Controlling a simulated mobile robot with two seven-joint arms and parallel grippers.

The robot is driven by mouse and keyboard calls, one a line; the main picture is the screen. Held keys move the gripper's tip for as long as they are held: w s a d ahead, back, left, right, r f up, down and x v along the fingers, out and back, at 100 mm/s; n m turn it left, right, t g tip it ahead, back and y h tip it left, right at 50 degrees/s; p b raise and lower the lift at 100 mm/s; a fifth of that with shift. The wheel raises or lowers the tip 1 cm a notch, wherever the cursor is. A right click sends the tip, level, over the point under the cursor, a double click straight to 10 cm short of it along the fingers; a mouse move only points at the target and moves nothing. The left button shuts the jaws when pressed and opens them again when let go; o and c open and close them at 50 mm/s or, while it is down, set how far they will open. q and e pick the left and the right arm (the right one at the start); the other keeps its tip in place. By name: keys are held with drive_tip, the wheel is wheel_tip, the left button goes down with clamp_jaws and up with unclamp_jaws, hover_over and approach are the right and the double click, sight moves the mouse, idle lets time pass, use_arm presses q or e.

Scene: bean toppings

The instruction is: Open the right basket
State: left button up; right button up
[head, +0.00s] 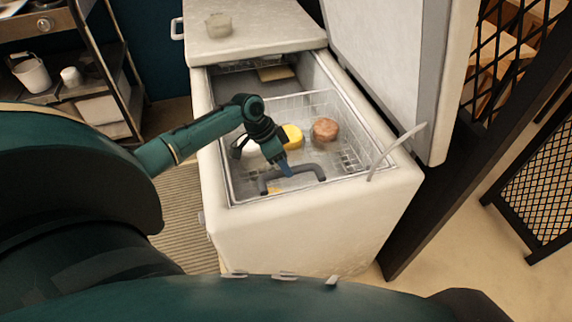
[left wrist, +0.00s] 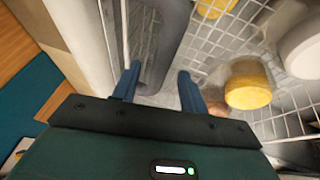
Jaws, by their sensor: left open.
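The right wire basket (head: 347,150) sits inside the white chest freezer, below a raised lid. A grey bar handle (head: 312,167) lies across its front end. My left gripper (head: 281,165) is over the front of the basket, its blue fingers down at the handle. In the left wrist view the fingers (left wrist: 158,84) are apart, with a grey bar (left wrist: 170,38) running between or just beyond them. I cannot tell whether they touch it. A yellow item (head: 293,135) and a brown round item (head: 325,131) lie in the basket. My right gripper is not in view.
The right lid (head: 385,60) stands raised. A shelf rack (head: 95,70) is at the left. A black lattice screen (head: 535,155) is at the right.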

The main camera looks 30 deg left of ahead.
use_arm(q)
drive_tip(key=shift+x, duration=0.8)
drive_tip(key=shift+c, duration=0.2)
clamp_jaws()
